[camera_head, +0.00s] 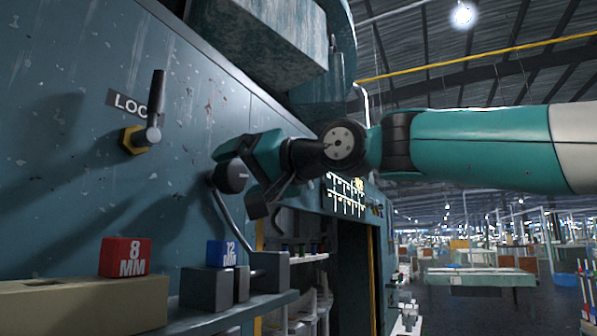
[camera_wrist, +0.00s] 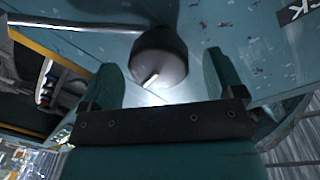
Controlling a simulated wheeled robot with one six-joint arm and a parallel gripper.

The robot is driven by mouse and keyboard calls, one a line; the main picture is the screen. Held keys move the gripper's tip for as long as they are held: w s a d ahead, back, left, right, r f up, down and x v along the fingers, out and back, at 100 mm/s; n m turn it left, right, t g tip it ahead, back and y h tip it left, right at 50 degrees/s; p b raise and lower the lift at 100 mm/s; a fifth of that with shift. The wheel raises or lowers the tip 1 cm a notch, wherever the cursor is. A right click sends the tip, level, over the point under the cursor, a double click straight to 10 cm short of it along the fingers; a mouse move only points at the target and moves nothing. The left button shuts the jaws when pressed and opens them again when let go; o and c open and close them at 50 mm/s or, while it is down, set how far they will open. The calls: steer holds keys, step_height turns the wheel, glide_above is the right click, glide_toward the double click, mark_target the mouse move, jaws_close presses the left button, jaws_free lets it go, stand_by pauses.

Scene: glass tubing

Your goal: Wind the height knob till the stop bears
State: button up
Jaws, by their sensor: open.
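A round black knob (camera_head: 230,177) stands out from the teal machine panel, with a curved grey rod running down beside it. It also shows in the wrist view (camera_wrist: 158,52), dark, with a pale mark on its lower rim. My gripper (camera_head: 240,176) is open, with one finger above and one below the knob in the head view. In the wrist view my fingers (camera_wrist: 161,80) stand either side of the knob's near end, with gaps showing. No grip on it shows. I cannot tell which part is the stop; a dark block fixture (camera_head: 270,270) sits below on the ledge.
A LOCK lever (camera_head: 155,120) on a brass hex base juts from the panel at left. A red 8 MM block (camera_head: 125,257) stands on a tan block (camera_head: 85,305); a blue 12 MM block (camera_head: 221,253) stands on a dark block.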

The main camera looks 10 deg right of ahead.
steer(key=b+v, duration=0.3)
steer(key=v, duration=1.1)
steer(key=shift+b, duration=0.4)
steer(key=shift+c, duration=0.2)
steer(key=w+a+n+p, duration=0.1)
steer(key=w+a+n, duration=0.2)
steer(key=w+a+n+p, duration=0.2)
steer(key=w+a+n, duration=0.1)
steer(key=a, duration=0.1)
steer(key=w+a+n+y+p, duration=0.1)
steer(key=w+a+n+p, duration=0.1)
steer(key=w+a+n, duration=0.1)
steer(key=shift+w+a+n+g, duration=0.3)
steer(key=shift+w+a+n, duration=0.15)
steer(key=shift+a, duration=0.15)
steer(key=shift+w+a+f+p, duration=0.2)
steer(key=shift+w+a+p, duration=0.15)
steer(key=shift+w+a, duration=0.15)
steer(key=c, duration=0.9)
steer(key=shift+o, duration=0.2)
